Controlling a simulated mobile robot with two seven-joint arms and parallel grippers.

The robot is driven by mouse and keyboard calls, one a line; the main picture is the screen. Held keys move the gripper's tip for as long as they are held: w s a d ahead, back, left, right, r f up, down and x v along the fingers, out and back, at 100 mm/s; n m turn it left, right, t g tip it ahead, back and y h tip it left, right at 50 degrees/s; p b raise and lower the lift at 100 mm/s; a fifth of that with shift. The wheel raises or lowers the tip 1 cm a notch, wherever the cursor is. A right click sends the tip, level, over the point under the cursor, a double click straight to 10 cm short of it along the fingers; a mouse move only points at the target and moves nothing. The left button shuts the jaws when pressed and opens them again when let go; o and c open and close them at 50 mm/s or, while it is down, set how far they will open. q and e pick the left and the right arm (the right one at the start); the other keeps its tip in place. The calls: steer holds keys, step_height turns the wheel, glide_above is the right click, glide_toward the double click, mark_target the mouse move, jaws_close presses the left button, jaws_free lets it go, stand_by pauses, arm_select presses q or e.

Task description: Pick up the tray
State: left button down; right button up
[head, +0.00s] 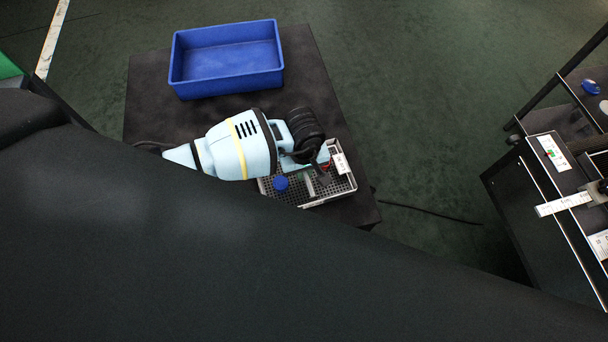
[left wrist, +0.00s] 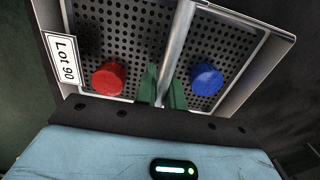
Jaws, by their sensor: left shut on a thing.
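The tray (head: 348,185) is a light metal tray with a perforated dark floor, at the lower right of the dark table in the head view. A metal bar (left wrist: 180,45) runs across its middle in the left wrist view. A white "Lot 90" label (left wrist: 63,58) is on its edge. A red piece (left wrist: 108,78) and a blue piece (left wrist: 207,79) sit on its floor, on either side of the bar. My left gripper (head: 313,178) is over the tray, its green fingers (left wrist: 162,88) shut on the bar. I cannot tell whether the tray touches the table. My right gripper is out of view.
An empty-looking blue bin (head: 228,60) stands at the back of the dark table (head: 150,110). A black cart (head: 535,215) with labels stands at the right. Dark green floor (head: 430,130) lies open between them. A cable (head: 430,210) lies on the floor.

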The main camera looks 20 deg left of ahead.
arm_select(q)
steer(key=shift+r, duration=0.2)
steer(key=shift+r, duration=1.7)
steer(key=s+d, duration=0.3)
steer(key=s, duration=0.4)
steer(key=s+d+r, duration=0.1)
steer(key=s+d, duration=0.3)
steer(key=s, duration=0.3)
steer(key=shift+s+r, duration=0.15)
steer(key=shift+s, duration=0.1)
steer(key=shift+a, duration=0.1)
